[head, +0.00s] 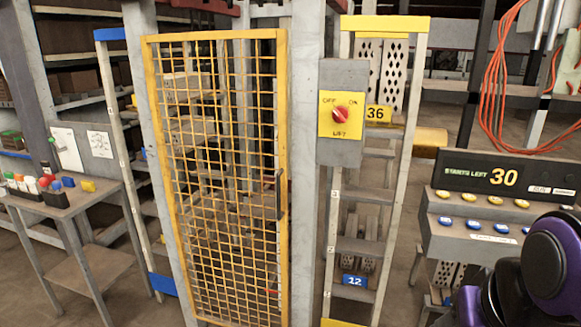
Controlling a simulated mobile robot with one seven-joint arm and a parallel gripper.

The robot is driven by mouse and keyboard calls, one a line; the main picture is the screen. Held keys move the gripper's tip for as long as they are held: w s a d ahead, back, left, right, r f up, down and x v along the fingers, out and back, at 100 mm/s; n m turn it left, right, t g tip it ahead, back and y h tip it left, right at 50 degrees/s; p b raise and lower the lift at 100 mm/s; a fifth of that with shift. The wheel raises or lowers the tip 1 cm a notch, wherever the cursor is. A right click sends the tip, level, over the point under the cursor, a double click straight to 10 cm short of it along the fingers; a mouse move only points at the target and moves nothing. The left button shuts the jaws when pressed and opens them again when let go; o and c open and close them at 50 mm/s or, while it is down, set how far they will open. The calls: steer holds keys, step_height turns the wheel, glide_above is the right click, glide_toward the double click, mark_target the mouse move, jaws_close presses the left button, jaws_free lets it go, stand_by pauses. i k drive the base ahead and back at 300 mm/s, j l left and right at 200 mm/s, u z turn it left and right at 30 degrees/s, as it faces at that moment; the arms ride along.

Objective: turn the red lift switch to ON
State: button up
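The red lift switch (341,114) is a round red knob on a yellow plate (327,128). The plate reads OFF at upper left, ON at upper right and LIFT below. It is fixed to a grey panel (343,72) right of the mesh gate. The knob is too small for me to tell which label it points to. Purple and black parts of my arm fill the lower right corner, well away from the switch. My gripper's fingers are not in view, and nothing touches the knob.
A yellow mesh gate (282,100) stands shut left of the switch. A ladder (405,150) stands behind the panel. A console (455,238) with buttons and a display reading 30 stands at right. A small table (75,205) is at far left.

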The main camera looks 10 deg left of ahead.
mark_target(340, 114)
steer(key=j+u, duration=0.15)
steer(key=j, duration=0.4)
steer(key=j+u, duration=0.2)
steer(key=j, duration=0.3)
steer(key=j+u, duration=0.15)
steer(key=j, duration=0.4)
steer(key=i+j+u, duration=0.2)
steer(key=j, duration=0.3)
steer(key=j+u, duration=0.15)
steer(key=j, duration=0.4)
